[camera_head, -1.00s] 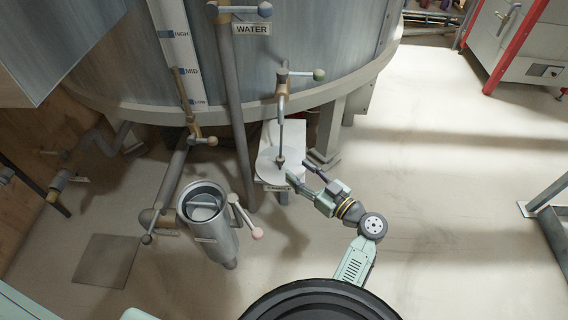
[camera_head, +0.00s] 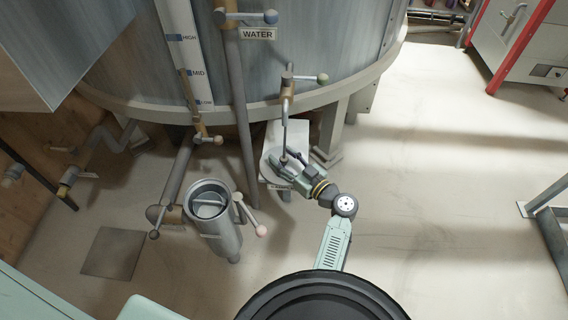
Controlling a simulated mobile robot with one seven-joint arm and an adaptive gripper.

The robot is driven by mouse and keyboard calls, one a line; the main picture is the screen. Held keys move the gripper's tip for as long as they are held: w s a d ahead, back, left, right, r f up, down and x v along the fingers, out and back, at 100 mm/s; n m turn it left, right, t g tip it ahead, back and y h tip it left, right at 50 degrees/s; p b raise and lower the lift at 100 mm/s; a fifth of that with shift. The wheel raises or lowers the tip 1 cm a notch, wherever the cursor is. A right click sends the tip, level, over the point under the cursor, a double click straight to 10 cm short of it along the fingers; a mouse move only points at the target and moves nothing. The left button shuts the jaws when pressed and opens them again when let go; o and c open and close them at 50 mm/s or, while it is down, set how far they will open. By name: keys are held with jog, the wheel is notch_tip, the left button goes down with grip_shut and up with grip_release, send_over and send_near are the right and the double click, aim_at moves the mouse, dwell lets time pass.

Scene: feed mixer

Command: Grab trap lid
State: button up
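A pale round lid (camera_head: 268,165) with a small dark upright knob (camera_head: 284,160) lies on a white stand under the tank; I take it for the trap lid. My gripper (camera_head: 285,158) reaches over it from the lower right. The two fingers look spread, one on each side of the knob; I cannot tell whether they touch it. The gripper hides much of the lid's right side. An open-topped metal cylinder (camera_head: 221,236), which looks like the trap, stands to the left with a bar across its inside.
A valve with a green-knobbed handle (camera_head: 305,78) and a thin pipe hang from the tank (camera_head: 200,50) just above the lid. A pink-knobbed lever (camera_head: 254,220) sticks out from the cylinder's right side.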

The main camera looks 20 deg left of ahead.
grip_shut()
dwell(0.3)
jog(key=shift+r, duration=0.2)
